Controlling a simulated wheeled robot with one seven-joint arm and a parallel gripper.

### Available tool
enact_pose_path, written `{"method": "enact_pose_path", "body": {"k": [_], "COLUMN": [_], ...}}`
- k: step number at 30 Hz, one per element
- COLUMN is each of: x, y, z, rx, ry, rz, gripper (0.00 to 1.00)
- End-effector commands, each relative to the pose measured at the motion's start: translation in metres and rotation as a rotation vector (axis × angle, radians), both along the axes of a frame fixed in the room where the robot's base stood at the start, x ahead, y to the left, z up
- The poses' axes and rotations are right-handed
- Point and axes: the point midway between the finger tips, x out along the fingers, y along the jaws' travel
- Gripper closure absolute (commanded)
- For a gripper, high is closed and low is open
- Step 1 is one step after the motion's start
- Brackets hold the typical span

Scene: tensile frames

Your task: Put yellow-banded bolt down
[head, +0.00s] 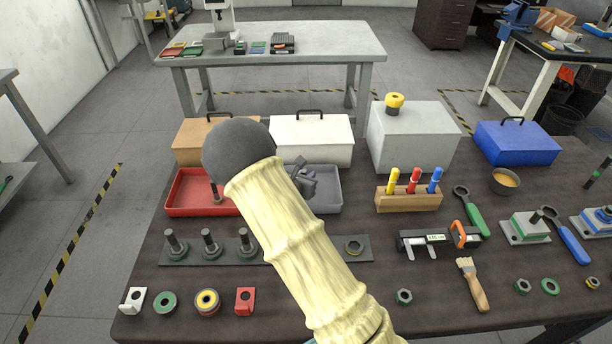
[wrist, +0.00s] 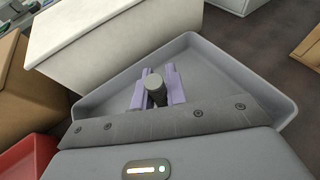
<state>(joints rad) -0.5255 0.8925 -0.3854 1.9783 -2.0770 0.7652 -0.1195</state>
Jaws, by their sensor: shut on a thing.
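My gripper (head: 306,182) is over the grey tray (head: 330,202), partly hidden by my own arm in the head view. In the wrist view its purple fingers (wrist: 157,88) are shut on a dark grey bolt (wrist: 155,84), whose round end points towards the camera. I see no yellow band on it from here. The grey tray (wrist: 262,93) lies beneath the fingers, and its visible floor is bare. I cannot tell whether the bolt touches the tray floor.
A red tray (head: 185,204) with a bolt stands left. A white case (head: 325,142) and a grey box (head: 412,140) stand behind. In front is a dark rack (head: 375,243) with upright bolts. A wooden marker holder (head: 408,201) is to the right.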

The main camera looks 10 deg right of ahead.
Motion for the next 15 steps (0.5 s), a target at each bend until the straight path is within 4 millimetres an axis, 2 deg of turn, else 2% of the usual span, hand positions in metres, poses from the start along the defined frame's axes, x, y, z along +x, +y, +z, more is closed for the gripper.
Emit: {"method": "enact_pose_path", "body": {"k": [6, 7, 10, 15], "x": [0.0002, 0.0000, -0.0001, 0.0000], "y": [0.0042, 0.0046, 0.0050, 0.0026], "z": [-0.0029, -0.0029, -0.0019, -0.0019], "rx": [0.000, 0.001, 0.001, 0.000], "ry": [0.000, 0.001, 0.001, 0.001], "rz": [0.006, 0.008, 0.008, 0.004], "gripper": [1.00, 0.84, 0.64, 0.64]}}
